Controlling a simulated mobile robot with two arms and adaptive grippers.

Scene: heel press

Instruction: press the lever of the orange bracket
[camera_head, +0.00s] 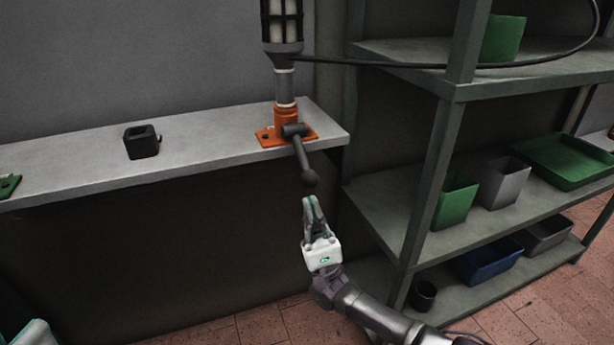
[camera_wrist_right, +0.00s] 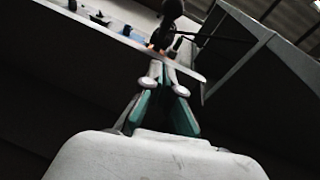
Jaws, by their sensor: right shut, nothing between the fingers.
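The orange bracket (camera_head: 287,136) sits on the grey shelf near its right end and carries an upright post with a caged lamp on top. Its dark lever (camera_head: 303,160) slants down over the shelf's front edge and ends in a round knob. My right gripper (camera_head: 312,200) is just below the knob, pointing up, with its fingers shut and empty. A small gap seems to show between fingertips and knob.
A black block (camera_head: 141,142) stands on the grey shelf (camera_head: 205,135), left of the bracket. A green-grey rack (camera_head: 436,180) with several bins stands close on the right. A cable (camera_head: 400,65) runs from the post across the rack.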

